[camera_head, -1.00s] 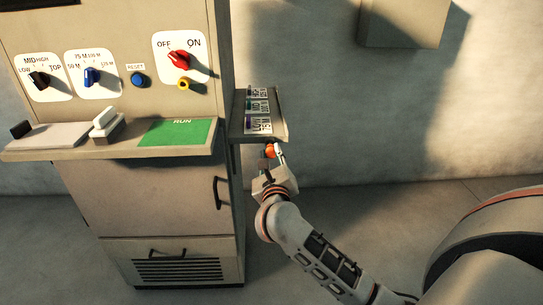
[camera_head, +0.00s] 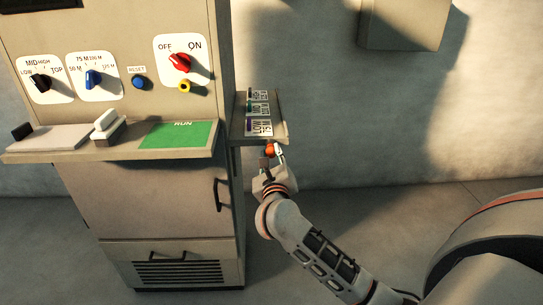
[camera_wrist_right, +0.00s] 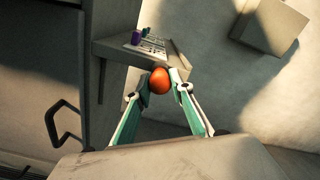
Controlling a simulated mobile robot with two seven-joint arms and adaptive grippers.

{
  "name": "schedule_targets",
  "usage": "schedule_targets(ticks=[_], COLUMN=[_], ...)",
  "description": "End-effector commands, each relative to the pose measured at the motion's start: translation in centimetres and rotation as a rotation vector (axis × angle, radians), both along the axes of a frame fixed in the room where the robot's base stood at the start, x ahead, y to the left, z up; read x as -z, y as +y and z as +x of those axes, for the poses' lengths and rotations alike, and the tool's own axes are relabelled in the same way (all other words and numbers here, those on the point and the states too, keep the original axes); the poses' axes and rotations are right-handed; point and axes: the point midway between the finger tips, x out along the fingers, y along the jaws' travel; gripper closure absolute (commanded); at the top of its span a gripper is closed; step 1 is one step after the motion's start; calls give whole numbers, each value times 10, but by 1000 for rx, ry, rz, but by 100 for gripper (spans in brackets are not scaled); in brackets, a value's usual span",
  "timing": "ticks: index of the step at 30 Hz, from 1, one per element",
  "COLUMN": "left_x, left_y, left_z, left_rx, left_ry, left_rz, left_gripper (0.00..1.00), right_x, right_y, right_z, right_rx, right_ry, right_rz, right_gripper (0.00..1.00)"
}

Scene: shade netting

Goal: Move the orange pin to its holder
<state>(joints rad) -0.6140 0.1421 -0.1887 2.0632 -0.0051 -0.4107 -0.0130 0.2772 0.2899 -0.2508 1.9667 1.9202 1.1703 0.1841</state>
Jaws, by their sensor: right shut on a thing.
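The orange pin (camera_head: 269,149) shows as a rounded orange end between the fingers of my right gripper (camera_head: 273,153). In the right wrist view the orange pin (camera_wrist_right: 159,80) is gripped between both fingertips of the right gripper (camera_wrist_right: 160,86). It is held just in front of and below the front edge of the side shelf (camera_head: 279,137). The shelf also shows in the right wrist view (camera_wrist_right: 115,48), with labels and a purple peg (camera_wrist_right: 137,38) on it. Which spot is the orange pin's holder I cannot tell. My left gripper is not in view.
The machine cabinet (camera_head: 150,203) stands left of the right gripper, with knobs, a front ledge with a green RUN panel (camera_head: 178,134), and a door handle (camera_head: 218,194). A box (camera_head: 404,22) hangs on the wall. Open floor lies right of the cabinet.

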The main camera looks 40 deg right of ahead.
Motion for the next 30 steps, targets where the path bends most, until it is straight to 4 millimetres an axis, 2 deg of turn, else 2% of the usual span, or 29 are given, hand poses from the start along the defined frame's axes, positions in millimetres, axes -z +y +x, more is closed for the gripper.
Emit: schedule_targets(ticks=[4,5,6,7,20,23,30], left_x=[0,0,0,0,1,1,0], left_y=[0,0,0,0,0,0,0], left_z=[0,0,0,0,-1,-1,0], left_rx=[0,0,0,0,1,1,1], left_ry=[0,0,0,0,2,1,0], left_rz=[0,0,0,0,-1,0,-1], left_gripper=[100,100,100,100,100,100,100], right_x=[-1,-1,-1,-1,1,1,1], right_y=[-1,-1,-1,-1,4,11,36], right_z=[0,0,0,0,-6,-17,-59], right_rx=[1,1,1,1,-1,-2,-1], right_ry=[-2,-2,-2,-2,1,0,1], right_rz=[-1,-1,-1,-1,-1,1,4], right_gripper=[100,70,60,58,58,58,58])
